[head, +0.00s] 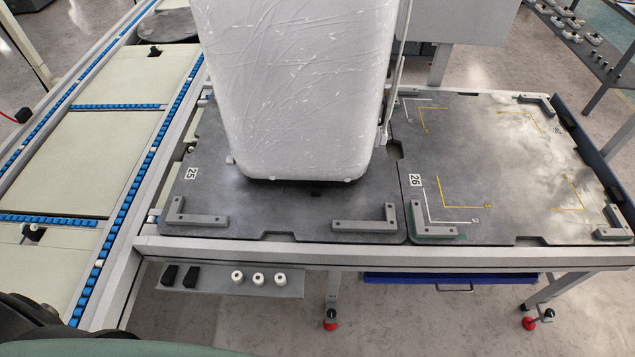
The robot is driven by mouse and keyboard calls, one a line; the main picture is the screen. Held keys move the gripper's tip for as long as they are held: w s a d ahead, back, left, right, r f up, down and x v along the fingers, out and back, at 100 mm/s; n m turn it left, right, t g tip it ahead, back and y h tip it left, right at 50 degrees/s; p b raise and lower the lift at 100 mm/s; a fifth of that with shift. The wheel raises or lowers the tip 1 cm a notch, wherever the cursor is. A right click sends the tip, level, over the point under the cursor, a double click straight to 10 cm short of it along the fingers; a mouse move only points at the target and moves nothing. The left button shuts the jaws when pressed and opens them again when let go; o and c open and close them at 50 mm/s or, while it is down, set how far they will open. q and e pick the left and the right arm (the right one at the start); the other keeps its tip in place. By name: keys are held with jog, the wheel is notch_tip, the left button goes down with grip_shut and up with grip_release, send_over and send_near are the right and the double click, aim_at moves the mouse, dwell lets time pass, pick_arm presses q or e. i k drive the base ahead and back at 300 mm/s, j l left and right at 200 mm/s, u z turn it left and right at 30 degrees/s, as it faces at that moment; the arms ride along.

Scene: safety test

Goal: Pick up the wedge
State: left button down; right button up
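I cannot clearly identify a wedge in the head view. Neither of my grippers is in view.
A large scratched grey-white case (295,90) stands on the dark plate marked 25 (245,208). The plate marked 26 (500,160) to its right is bare inside its corner brackets. A conveyor (75,155) with blue rollers runs along the left. White round knobs (258,279) sit beside the black blocks.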

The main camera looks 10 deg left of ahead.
aim_at(189, 280)
jog(key=u, duration=1.75)
